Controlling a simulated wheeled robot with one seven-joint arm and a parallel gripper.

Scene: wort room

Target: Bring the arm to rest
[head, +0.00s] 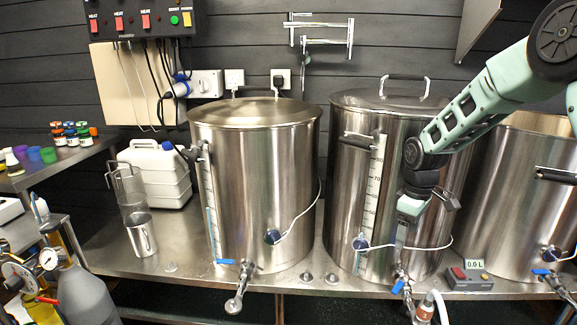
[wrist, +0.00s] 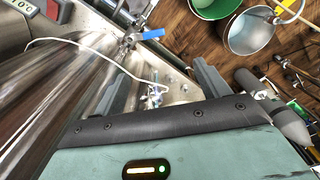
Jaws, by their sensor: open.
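My arm (head: 478,105) reaches in from the upper right of the head view, bent at a joint in front of the middle steel vessel (head: 345,190). My gripper (head: 402,238) points down in front of that vessel's lower wall, close to its sight gauge; the exact gap cannot be told. In the wrist view my gripper (wrist: 163,82) has its two grey fingers spread apart, with nothing between them. A blue-handled tap (wrist: 150,35) and a white cable (wrist: 118,62) show beyond the fingers.
The left vessel (head: 258,180) and right vessel (head: 520,200) flank the middle one on a steel bench (head: 190,245). A small readout box (head: 470,275) stands to the right. In the wrist view, buckets (wrist: 252,32) stand on the wooden floor (wrist: 180,28).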

